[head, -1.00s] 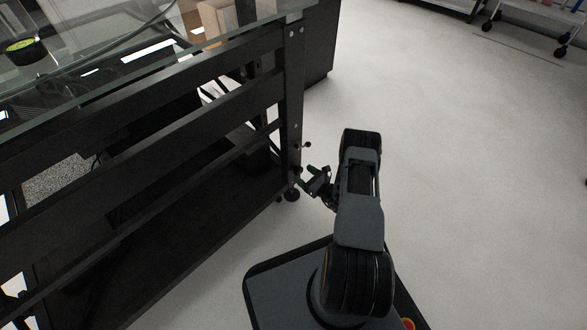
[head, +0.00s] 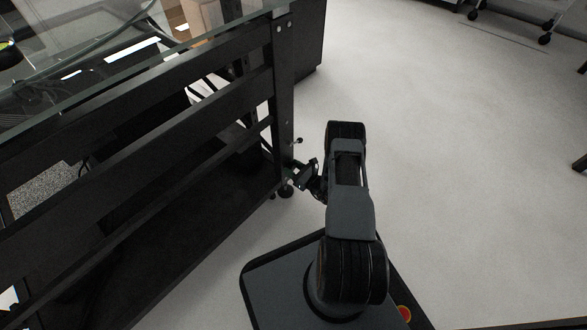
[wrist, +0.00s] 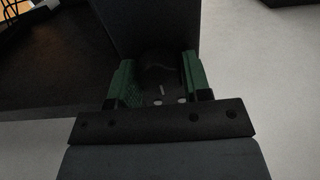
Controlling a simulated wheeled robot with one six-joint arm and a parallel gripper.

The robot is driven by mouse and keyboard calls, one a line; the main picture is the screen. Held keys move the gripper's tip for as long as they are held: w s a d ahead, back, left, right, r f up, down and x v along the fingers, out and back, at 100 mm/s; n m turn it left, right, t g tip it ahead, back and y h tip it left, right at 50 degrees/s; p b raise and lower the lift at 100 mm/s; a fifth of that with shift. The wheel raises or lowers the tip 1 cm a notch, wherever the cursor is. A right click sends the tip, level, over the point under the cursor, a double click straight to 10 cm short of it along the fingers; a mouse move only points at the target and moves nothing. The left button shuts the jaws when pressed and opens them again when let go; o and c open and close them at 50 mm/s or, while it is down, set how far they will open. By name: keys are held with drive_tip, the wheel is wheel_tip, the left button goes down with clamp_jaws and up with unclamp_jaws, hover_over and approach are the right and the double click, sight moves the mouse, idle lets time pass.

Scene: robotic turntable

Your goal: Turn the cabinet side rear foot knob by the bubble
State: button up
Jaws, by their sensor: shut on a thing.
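The black cabinet frame has a corner leg (head: 284,100) with a round dark foot (head: 286,191) at its bottom. My gripper (head: 293,178) is at the lower end of this leg, just above the foot. In the wrist view my gripper (wrist: 160,84) has its two green finger pads on either side of a dark knob (wrist: 160,73) and is shut on it. The knob is dark against the dark leg, so its outline is hard to make out. The bubble cannot be made out; only a sliver of a round, yellow-green thing (head: 5,48) shows on the glass top at the left edge.
The frame's side rails (head: 130,125) and low dark shelf (head: 170,225) lie left of my arm. The pale floor (head: 450,170) to the right is clear, with wheeled stands far back.

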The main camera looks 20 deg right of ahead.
drive_tip(key=shift+c, duration=0.9)
drive_tip(key=shift+m, duration=0.3)
